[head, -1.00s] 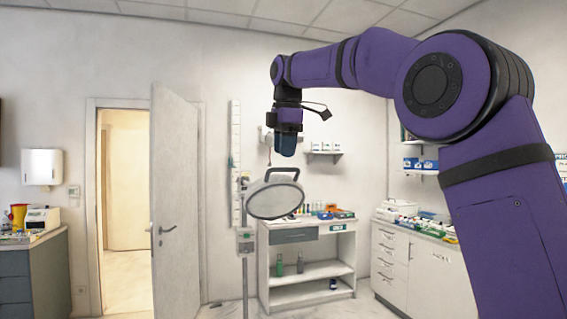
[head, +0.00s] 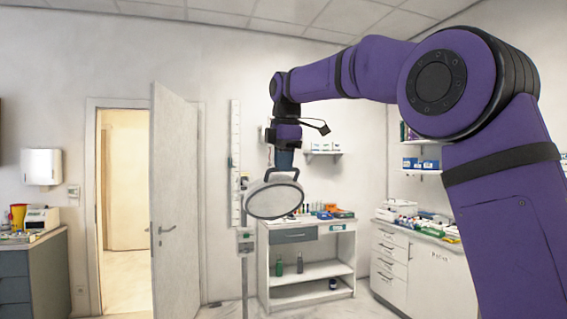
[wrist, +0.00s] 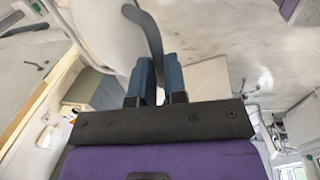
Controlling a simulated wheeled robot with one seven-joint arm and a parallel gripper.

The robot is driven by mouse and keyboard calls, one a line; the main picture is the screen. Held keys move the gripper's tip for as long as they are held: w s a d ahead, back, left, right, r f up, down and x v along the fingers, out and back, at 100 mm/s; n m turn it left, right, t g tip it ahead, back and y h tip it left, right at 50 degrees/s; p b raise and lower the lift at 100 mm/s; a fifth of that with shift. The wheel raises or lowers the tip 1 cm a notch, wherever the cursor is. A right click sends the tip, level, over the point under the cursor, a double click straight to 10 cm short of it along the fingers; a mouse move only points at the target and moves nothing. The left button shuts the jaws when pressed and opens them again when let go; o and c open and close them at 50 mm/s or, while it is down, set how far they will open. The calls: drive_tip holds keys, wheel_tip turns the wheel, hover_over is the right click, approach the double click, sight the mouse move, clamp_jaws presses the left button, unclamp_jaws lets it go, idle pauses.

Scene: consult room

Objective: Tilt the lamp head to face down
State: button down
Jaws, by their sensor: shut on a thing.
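The lamp head (head: 273,201) is a round pale disc with a grey rim, on a thin upright stand (head: 245,275). Its lit-looking face is turned toward the head camera, with a slight tilt. A dark arched handle (head: 281,171) rises from its top edge. My gripper (head: 284,164) points down from above and is shut on the handle. In the wrist view my blue-grey fingers (wrist: 159,80) close around the dark handle (wrist: 148,30), and the pale back of the lamp head (wrist: 100,25) shows beside it. The exact contact is partly hidden.
A white shelf unit (head: 297,267) with bottles and boxes stands behind the lamp. An open door (head: 176,200) is to the left. A drawer cabinet (head: 391,253) with supplies is at the right. The air around the lamp head looks clear.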

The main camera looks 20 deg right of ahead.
drive_tip(key=shift+s, duration=0.1)
drive_tip(key=s+f+t, duration=0.4)
drive_tip(key=f+t, duration=0.1)
drive_tip(key=f, duration=0.5)
drive_tip(key=shift+t, duration=0.4)
idle(0.4)
drive_tip(key=c, duration=1.6)
unclamp_jaws()
drive_tip(key=o, duration=0.4)
drive_tip(key=shift+s+r, duration=0.1)
drive_tip(key=shift+o, duration=0.2)
drive_tip(key=shift+r, duration=0.1)
